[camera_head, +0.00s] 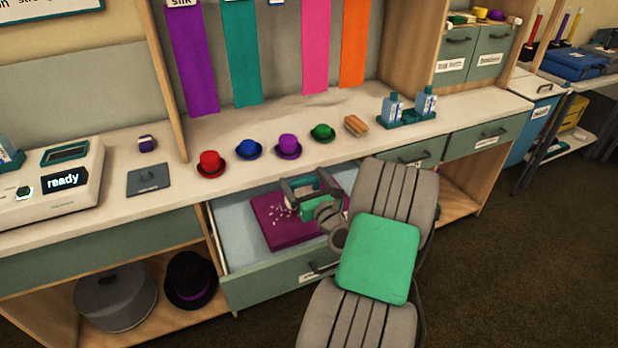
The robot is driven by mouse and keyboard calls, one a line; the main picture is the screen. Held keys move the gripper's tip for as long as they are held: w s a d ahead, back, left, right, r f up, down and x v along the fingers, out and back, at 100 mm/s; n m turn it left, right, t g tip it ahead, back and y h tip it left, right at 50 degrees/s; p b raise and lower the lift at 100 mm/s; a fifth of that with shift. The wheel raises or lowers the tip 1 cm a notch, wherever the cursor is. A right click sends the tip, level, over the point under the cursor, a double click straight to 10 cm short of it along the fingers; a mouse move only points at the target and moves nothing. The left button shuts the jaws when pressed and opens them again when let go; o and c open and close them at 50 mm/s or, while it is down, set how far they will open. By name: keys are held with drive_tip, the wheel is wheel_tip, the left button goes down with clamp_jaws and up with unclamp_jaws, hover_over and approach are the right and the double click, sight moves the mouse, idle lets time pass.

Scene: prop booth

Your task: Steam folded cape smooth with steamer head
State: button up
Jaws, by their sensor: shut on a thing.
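The folded cape (270,232) is a flat purple-magenta square in the open drawer. White crease-like marks show on its upper part, just left of my gripper. My gripper (303,198) is low over the cape's upper right area and is shut on a small green and grey thing, which looks like the steamer head (308,206). My gripper and wrist partly hide it and the cape's right side. I cannot tell whether the steamer head touches the cape. A white machine (50,185) at the counter's left end has a lit display reading "ready".
The open drawer (232,240) juts out below the counter. Several small coloured hats, including a red one (211,163), stand in a row above it. A dark flat pad (149,178) lies left.

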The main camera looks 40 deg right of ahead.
drive_tip(key=w+a+p, duration=0.2)
drive_tip(key=a, duration=0.6)
drive_tip(key=shift+w, duration=0.2)
idle(0.7)
drive_tip(key=shift+r, duration=0.1)
idle(1.1)
wheel_tip(320, 180, up, 15)
drive_tip(key=p, duration=1.5)
